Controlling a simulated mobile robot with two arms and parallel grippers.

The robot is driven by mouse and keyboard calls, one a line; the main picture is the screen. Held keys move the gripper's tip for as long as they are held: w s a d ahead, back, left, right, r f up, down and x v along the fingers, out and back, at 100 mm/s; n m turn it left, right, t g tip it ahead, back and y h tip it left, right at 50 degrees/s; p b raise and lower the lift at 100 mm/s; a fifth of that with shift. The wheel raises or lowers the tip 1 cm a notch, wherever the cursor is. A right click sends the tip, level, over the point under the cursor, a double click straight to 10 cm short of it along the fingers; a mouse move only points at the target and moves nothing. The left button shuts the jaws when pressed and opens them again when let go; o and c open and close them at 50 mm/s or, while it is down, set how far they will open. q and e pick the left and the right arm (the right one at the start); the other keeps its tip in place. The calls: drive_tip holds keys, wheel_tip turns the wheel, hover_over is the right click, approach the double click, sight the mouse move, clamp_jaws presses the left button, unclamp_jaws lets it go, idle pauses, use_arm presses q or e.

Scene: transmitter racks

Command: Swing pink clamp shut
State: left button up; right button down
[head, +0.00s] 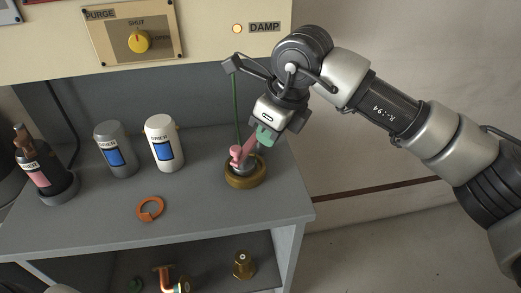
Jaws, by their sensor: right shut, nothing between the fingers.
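The pink clamp (237,154) sits on top of a round brass-coloured base (246,181) near the right end of the grey bench. A thin green rod or hose rises behind it. My right gripper (254,148) reaches down from the upper right, its tip close against the clamp's right side. It is shut with nothing between its fingers. A green part (265,135) shows at its lower end. The gripper covers part of the clamp, so I cannot tell whether they touch or how far the clamp is swung. My left gripper is not in view.
A grey bottle (115,148), a white bottle (164,142) and a dark bottle (41,165) stand to the left. An orange split ring (150,209) lies in front on the bench (215,215). The panel with the yellow knob (139,41) hangs above. Brass fittings (243,264) stand on the lower shelf.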

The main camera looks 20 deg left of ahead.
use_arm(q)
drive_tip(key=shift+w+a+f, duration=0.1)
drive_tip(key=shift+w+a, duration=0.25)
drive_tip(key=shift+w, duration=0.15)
use_arm(e)
drive_tip(key=v, duration=0.4)
drive_tip(key=shift+s, duration=0.1)
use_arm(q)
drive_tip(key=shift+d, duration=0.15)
